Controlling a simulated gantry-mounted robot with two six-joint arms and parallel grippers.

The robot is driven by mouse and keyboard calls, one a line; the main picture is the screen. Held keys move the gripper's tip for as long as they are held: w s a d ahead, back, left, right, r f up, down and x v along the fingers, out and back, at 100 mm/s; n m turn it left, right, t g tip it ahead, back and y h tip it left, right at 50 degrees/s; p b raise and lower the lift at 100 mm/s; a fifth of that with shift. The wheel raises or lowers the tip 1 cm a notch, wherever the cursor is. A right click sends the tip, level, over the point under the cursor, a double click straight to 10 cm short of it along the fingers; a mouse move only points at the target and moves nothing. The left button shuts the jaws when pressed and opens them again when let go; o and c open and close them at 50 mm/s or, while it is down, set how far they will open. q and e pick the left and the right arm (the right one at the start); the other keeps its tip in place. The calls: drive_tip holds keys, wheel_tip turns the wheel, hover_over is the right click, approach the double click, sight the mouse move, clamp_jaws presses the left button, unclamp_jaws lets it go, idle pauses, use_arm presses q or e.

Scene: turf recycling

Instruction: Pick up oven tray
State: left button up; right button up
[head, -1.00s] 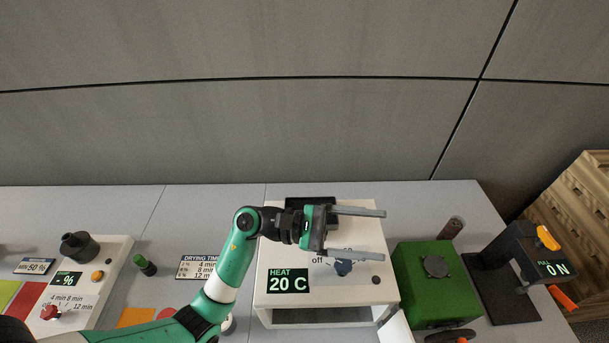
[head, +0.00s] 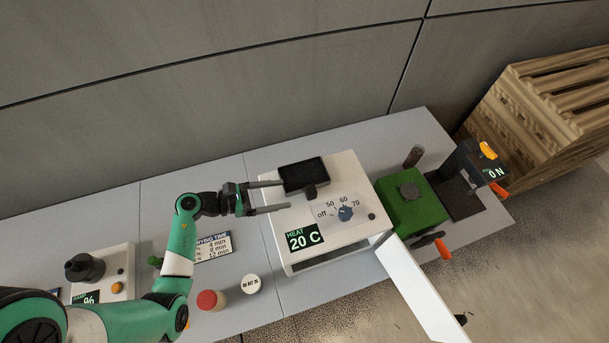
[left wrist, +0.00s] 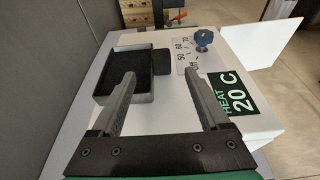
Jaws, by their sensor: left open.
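The black oven tray (head: 292,191) lies on top of the white oven (head: 345,240), near its back, with a short dark handle block (head: 310,192) at its front. The tray has a dark, rough surface inside. My left gripper (head: 286,195) is open and empty, with its fingers reaching over the oven top from the left, by the tray's front left corner. In the left wrist view the tray (left wrist: 112,98) and its handle (left wrist: 161,62) show beyond the fingers; the handle lies between the finger directions. Contact with the tray cannot be seen.
The oven's dial (head: 345,213) and its "20 C" display (head: 305,237) are on the top. A white door panel (head: 425,290) stands open at the front right. A green box (head: 410,208) is on the right. A red-topped jar (head: 211,300) stands in front of my arm.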

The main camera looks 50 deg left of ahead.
sight(306, 190)
use_arm(q)
drive_tip(key=x, duration=0.9)
drive_tip(key=shift+d+r, duration=0.1)
clamp_jaws()
